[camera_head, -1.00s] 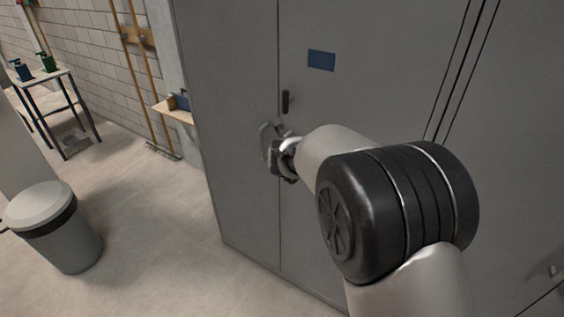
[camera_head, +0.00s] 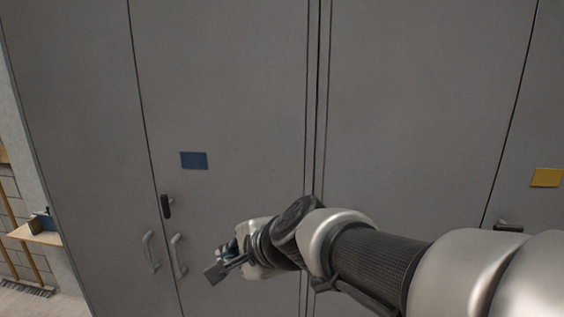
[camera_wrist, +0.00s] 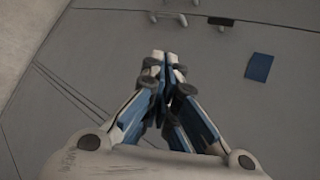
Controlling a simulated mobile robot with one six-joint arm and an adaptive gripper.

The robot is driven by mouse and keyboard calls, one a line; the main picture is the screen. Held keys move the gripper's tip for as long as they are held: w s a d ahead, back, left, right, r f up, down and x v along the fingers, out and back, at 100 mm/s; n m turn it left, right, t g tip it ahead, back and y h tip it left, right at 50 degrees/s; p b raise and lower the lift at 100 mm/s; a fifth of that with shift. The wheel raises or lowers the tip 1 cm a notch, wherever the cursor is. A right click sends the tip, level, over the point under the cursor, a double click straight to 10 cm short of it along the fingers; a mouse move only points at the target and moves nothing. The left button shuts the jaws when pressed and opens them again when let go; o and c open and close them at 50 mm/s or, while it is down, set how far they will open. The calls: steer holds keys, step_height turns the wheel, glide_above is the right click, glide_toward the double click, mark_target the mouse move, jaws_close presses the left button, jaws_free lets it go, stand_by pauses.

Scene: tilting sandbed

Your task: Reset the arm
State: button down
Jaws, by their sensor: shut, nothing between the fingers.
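My arm reaches in from the lower right of the head view, stretched toward the left. My gripper (camera_head: 216,268) is in front of the grey cabinet doors (camera_head: 230,90), to the right of the two curved door handles (camera_head: 178,256). In the wrist view my gripper (camera_wrist: 160,62) has its fingertips together with nothing between them. The cabinet surface fills the background there, with handles at the top edge and a blue label (camera_wrist: 258,67) at the right. My gripper appears apart from the handles.
A dark latch (camera_head: 166,206) sits above the handles, near the blue label on the door. A second cabinet with a yellow label (camera_head: 546,177) and a dark latch (camera_head: 508,227) stands at the right. A small wooden shelf (camera_head: 36,236) is on the wall at the left.

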steer(key=s+d+f+n+g+h, duration=0.1)
steer(key=s+d+n, duration=0.3)
steer(key=s+d, duration=0.4)
steer(key=s+d+f+n+g+h, duration=0.1)
steer(key=s+d+f+n+h, duration=0.2)
steer(key=s+d, duration=0.4)
steer(key=s+d+f+n+g+h, duration=0.1)
steer(key=s+d+f+n+h, duration=0.2)
steer(key=s+d, duration=0.5)
steer(key=shift+s+d+f+n, duration=0.3)
steer(key=shift+f+n, duration=0.45)
steer(key=shift+n, duration=0.45)
steer(key=c, duration=2.4)
jaws_free()
